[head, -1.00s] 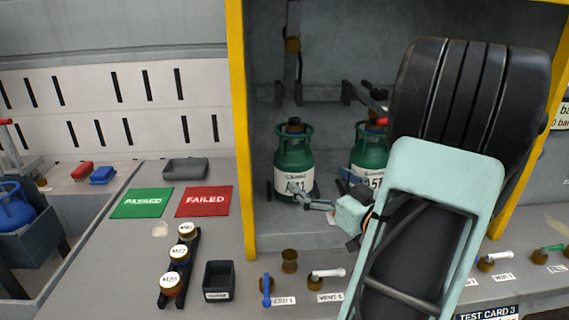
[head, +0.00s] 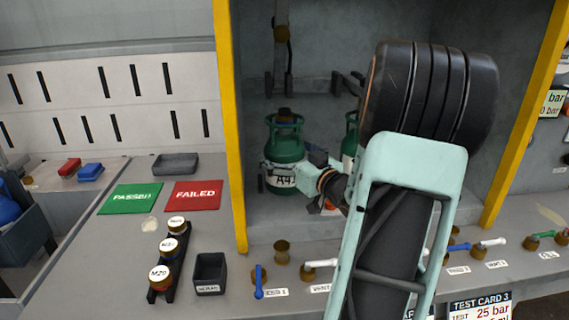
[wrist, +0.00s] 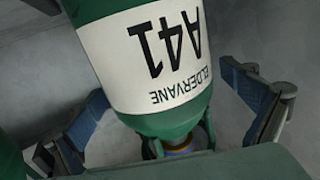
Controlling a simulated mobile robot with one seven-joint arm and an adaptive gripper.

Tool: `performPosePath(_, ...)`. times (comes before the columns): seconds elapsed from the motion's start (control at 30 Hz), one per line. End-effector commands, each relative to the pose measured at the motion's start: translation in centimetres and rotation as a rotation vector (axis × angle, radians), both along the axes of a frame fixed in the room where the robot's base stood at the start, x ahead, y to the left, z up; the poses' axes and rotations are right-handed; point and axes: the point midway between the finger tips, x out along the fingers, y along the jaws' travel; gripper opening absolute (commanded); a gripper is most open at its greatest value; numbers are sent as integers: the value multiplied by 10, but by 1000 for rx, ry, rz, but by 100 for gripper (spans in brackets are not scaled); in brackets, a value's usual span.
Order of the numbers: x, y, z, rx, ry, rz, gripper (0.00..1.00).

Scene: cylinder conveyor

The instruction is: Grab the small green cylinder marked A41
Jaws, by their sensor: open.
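The green cylinder A41 (head: 285,140), with a white label band, stands upright inside the yellow-framed bay, left of a second green cylinder (head: 350,142). My gripper (head: 288,167) is open at its front, at label height, and hides part of the label. In the wrist view the A41 cylinder (wrist: 155,65) appears upside down, between the two spread fingers of my gripper (wrist: 160,85). Gaps show between the cylinder and both fingers. My arm hides most of the second cylinder in the head view.
A yellow post (head: 229,130) stands close left of the A41 cylinder. Brass fittings and valves line the bench front, including a blue-handled one (head: 258,280). A black rack (head: 167,262) of round gauges and a small black bin (head: 210,272) stand left. A green edge shows at left (wrist: 10,160) in the wrist view.

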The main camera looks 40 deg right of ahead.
Motion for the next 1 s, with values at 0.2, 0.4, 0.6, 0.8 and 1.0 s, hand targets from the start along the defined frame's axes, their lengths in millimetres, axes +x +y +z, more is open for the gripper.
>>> performPosePath(0.2, 0, 0, 0, 0, 0, 0, 91)
performPosePath(0.4, 0, 0, 0, 0, 0, 0, 69)
performPosePath(0.6, -1, 0, 0, 0, 0, 0, 47)
performPosePath(0.8, -1, 0, 0, 0, 0, 0, 25)
performPosePath(1.0, 0, 0, 7, -6, -13, 1, 20)
